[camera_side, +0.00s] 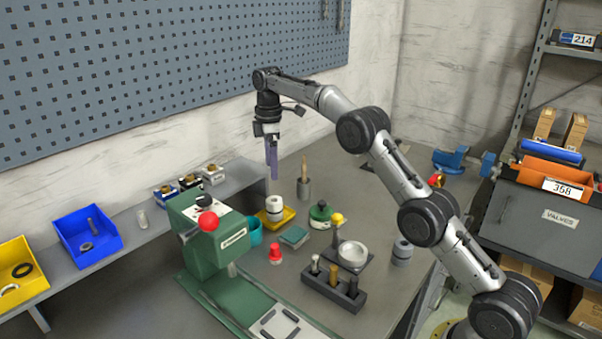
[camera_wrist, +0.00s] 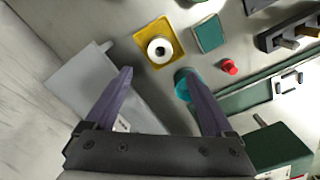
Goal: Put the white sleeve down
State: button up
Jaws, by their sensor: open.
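A white, round, sleeve-like piece with a dark centre hole (camera_side: 274,204) stands upright in a small yellow tray (camera_side: 288,217) on the bench. In the wrist view the white sleeve (camera_wrist: 166,43) shows from above, inside the yellow tray (camera_wrist: 145,36). My gripper (camera_side: 271,176) is above the bench, higher than the tray and apart from it. Its purple fingers are spread with nothing between them in the wrist view (camera_wrist: 155,76). The sleeve lies beyond the fingertips there, and nothing touches it.
A green press (camera_side: 215,245) with a red knob stands left of the tray. A teal cup (camera_side: 254,231), red piece (camera_side: 275,254), green block (camera_side: 294,236) and wooden-handled holder (camera_side: 304,188) stand close around. A black rack (camera_side: 333,287) is in front.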

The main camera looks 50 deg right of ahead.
jog(key=s+a+r+m+t, duration=0.1)
jog(key=s+a+r+m, duration=0.2)
jog(key=s+r, duration=0.5)
jog(key=s+a+r+m+t, duration=0.25)
jog(key=s+r, duration=0.35)
jog(key=s, duration=0.3)
jog(key=s+a+f+m, duration=0.1)
jog(key=s+f, duration=0.1)
jog(key=s, duration=0.6)
jog(key=s+a+f+m+t, duration=0.1)
jog(key=s+a+f+m, duration=0.1)
jog(key=s, duration=0.7)
jog(key=s+a+f+m+t, duration=0.1)
jog(key=s+f, duration=0.3)
jog(key=s, duration=0.5)
jog(key=shift+a+f+m, duration=0.15)
jog(key=shift+f+m, duration=0.05)
jog(key=shift+m, duration=0.45)
